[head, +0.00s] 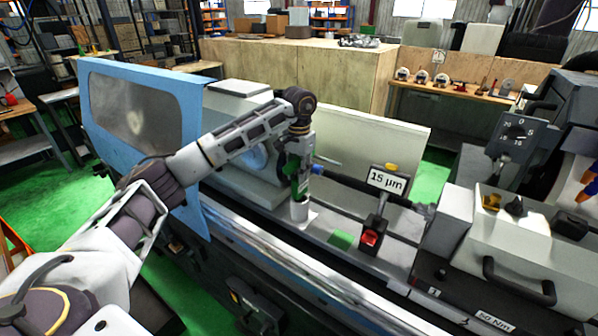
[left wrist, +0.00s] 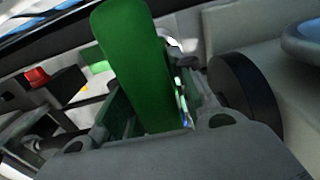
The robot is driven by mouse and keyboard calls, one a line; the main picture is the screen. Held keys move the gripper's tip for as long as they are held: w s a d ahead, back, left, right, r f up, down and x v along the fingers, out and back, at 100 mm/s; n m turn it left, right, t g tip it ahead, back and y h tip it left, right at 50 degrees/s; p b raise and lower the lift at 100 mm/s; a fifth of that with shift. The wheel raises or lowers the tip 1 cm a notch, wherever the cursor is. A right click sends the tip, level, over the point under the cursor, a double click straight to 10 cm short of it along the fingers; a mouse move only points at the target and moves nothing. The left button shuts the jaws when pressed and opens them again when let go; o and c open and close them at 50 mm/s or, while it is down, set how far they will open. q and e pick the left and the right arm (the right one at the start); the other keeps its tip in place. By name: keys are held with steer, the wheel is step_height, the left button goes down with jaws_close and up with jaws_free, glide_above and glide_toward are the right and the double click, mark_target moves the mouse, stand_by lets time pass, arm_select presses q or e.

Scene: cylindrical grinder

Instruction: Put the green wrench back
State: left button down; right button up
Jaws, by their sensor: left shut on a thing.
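The green wrench shows large in the left wrist view (left wrist: 135,60), with its broad green body rising from between my fingers. My left gripper (left wrist: 150,125) is shut on it. In the head view the gripper (head: 298,165) points down over the machine bed, and a little green of the wrench (head: 302,186) shows at the fingers. Just under it is a white cylindrical piece (head: 299,211); I cannot tell whether the wrench touches it. A flat green patch (head: 341,240) lies on the bed to the right. My right gripper is not in view.
A "15 µm" sign (head: 387,181) and a red part (head: 371,237) stand right of the gripper. A dark horizontal shaft (head: 365,186) runs behind it. The blue door (head: 140,130) is on the left, and the grey unit with a handle (head: 520,250) is on the right.

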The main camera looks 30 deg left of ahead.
mark_target(299, 158)
arm_select(q)
steer(key=c, duration=1.2)
jaws_free()
steer(key=shift+r+b, duration=0.85)
steer(key=shift+r, duration=5.15)
